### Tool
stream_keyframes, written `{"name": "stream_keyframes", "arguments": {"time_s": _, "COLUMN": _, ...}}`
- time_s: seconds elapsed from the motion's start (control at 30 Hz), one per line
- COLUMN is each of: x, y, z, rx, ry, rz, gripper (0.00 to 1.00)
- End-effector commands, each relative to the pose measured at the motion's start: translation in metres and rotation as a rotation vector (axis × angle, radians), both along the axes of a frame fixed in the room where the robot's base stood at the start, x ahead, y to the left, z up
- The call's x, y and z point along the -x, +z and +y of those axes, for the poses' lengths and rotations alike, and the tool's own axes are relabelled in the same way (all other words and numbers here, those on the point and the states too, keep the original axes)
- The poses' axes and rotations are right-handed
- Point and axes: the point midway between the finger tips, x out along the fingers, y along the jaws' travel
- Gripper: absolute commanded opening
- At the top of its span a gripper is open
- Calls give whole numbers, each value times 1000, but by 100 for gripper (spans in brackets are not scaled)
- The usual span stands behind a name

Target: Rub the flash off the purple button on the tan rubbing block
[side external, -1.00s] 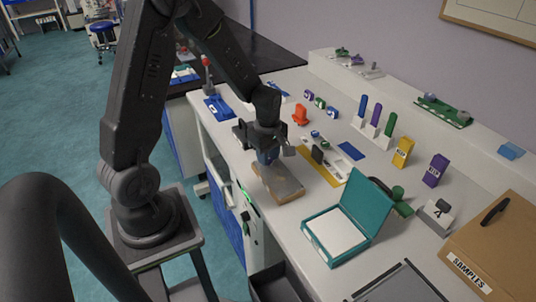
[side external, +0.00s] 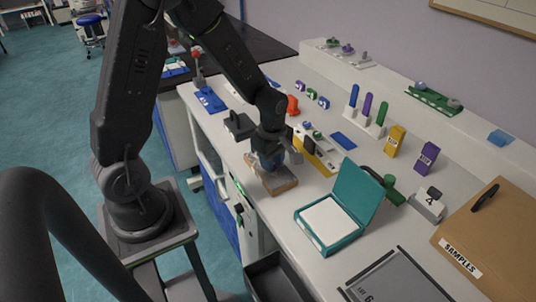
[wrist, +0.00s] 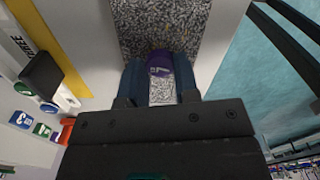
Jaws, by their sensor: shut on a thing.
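My gripper (side external: 268,165) is over the tan rubbing block (side external: 281,187), near the front edge of the bench. In the wrist view my gripper (wrist: 160,70) has its two blue fingers shut on the purple button (wrist: 159,60), which has a pale marking. The block's speckled grey face (wrist: 150,25) lies behind and below the button. The button is at or just above that face; I cannot tell whether they touch. In the side view the fingers hide the button. Flash on its rim is too small to make out.
An open teal case (side external: 305,232) stands right of the block. A yellow-edged board (side external: 318,160) with small items lies behind it. An orange-red object (side external: 293,105) and several coloured buttons stand farther back. A brown SAMPLES box (side external: 490,240) is at the right.

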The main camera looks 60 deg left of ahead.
Motion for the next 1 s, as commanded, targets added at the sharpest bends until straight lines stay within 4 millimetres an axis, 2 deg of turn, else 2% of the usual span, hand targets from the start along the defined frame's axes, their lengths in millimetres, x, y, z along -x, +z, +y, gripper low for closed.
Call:
{"name": "stream_keyframes", "arguments": {"time_s": 0.27, "x": 1, "y": 0, "z": -11, "rx": 0, "ry": -1, "rz": 2, "gripper": 7}}
{"name": "stream_keyframes", "arguments": {"time_s": 0.7, "x": 0, "y": 0, "z": -42, "rx": 0, "ry": -1, "rz": -1, "gripper": 7}}
{"name": "stream_keyframes", "arguments": {"time_s": 0.87, "x": 0, "y": 0, "z": -39, "rx": 0, "ry": 3, "rz": -2, "gripper": 7}}
{"name": "stream_keyframes", "arguments": {"time_s": 1.0, "x": 0, "y": -1, "z": -27, "rx": 0, "ry": 5, "rz": -2, "gripper": 7}}
